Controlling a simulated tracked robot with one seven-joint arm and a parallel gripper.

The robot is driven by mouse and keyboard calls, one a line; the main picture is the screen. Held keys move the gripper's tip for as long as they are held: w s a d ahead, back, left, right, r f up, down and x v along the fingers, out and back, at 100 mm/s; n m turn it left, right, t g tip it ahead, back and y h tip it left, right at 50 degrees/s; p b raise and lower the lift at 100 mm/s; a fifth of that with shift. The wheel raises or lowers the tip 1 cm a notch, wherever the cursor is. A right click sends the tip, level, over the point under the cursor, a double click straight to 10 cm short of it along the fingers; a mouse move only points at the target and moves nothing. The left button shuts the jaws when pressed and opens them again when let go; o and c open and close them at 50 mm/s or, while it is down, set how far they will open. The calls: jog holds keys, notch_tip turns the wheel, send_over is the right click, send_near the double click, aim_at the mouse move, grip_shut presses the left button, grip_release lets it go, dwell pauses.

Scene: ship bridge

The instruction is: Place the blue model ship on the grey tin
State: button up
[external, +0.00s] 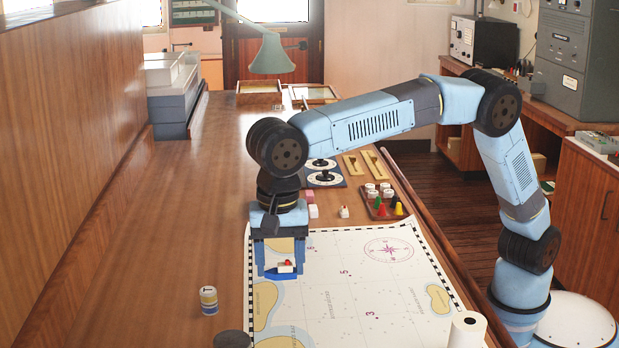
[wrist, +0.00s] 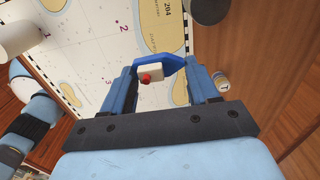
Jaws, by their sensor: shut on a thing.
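My gripper (external: 279,262) is shut on the blue model ship (external: 284,268), above the left part of the chart. In the wrist view the ship (wrist: 172,68) sits between the two fingers (wrist: 163,88), its blue hull topped by a white cabin and a red funnel. The grey tin (external: 232,340) is a dark round tin at the bottom edge of the external view, to the left of the chart and nearer the camera than my gripper. In the wrist view the grey tin (wrist: 207,9) is at the top edge, cut off by the frame.
A small labelled jar (external: 209,301) stands left of the chart (external: 350,285). A white roll (external: 467,330) stands on the chart's near right. A tray of coloured pieces (external: 384,207), dials (external: 324,175) and small blocks lie behind.

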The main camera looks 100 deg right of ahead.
jog(key=w+a+f, duration=0.2)
jog(key=w+f, duration=0.1)
jog(key=w, duration=0.2)
send_over(231, 339)
notch_tip(231, 339, down, 5)
jog(key=shift+f, duration=1.65)
jog(key=o, duration=1)
jog(key=shift+r, duration=0.1)
notch_tip(231, 339, up, 12)
jog(key=shift+f, duration=0.1)
